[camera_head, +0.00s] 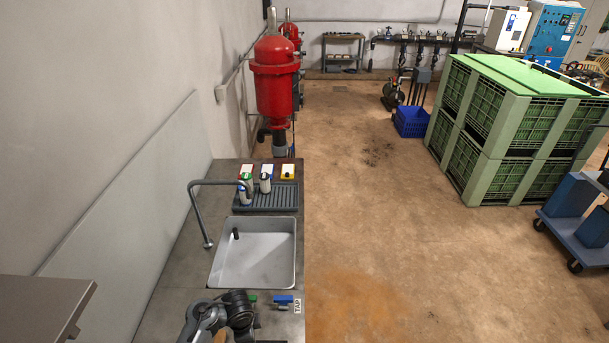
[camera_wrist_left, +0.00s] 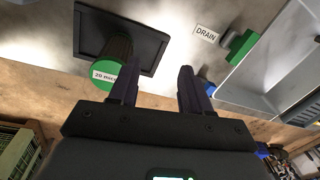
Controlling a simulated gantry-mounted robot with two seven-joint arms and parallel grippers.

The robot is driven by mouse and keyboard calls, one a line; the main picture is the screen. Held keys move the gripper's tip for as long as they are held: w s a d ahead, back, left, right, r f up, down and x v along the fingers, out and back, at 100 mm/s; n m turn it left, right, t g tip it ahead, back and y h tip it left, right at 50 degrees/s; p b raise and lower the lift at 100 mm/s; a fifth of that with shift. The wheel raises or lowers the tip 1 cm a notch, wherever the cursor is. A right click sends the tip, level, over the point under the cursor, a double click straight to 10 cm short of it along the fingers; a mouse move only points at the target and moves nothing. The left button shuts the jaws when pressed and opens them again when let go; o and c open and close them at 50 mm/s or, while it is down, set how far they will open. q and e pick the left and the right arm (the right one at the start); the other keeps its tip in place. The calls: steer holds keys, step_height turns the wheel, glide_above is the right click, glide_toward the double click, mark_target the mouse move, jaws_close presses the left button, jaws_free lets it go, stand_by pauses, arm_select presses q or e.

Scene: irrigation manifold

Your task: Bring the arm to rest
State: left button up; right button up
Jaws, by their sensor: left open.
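My left arm enters the head view at the bottom, over the near end of the grey worktop (camera_head: 170,300); its fingertips cannot be made out there. In the left wrist view my left gripper (camera_wrist_left: 156,86) is open, with nothing between its two dark fingers. A dark cylinder with a green-and-white "20 micron" label (camera_wrist_left: 105,75) stands on a black square tray (camera_wrist_left: 150,25), beside the left finger in the picture. I cannot tell whether they touch. My right gripper is in neither view.
A green handle (camera_wrist_left: 242,46) by a DRAIN label and a grey sink (camera_head: 255,255) with a bent tap (camera_head: 197,215) are close by. A blue handle (camera_head: 283,300) is by the worktop edge. Small cartridges and boxes stand at a ribbed rack (camera_head: 268,198).

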arm_select(q)
steer(key=s+a+r+n+t+p, duration=0.1)
steer(key=s+r+n+p, duration=0.4)
steer(key=s+r, duration=0.7)
steer(key=s+a+r+n+t+p, duration=0.1)
steer(key=s+a+r+n+p, duration=0.3)
steer(key=s+r, duration=0.8)
steer(key=s+n+p, duration=0.2)
steer(key=s+n, duration=0.2)
steer(key=shift+s+a+n+t, duration=0.15)
steer(key=shift+s+n+t, duration=0.15)
steer(key=shift+s, duration=0.1)
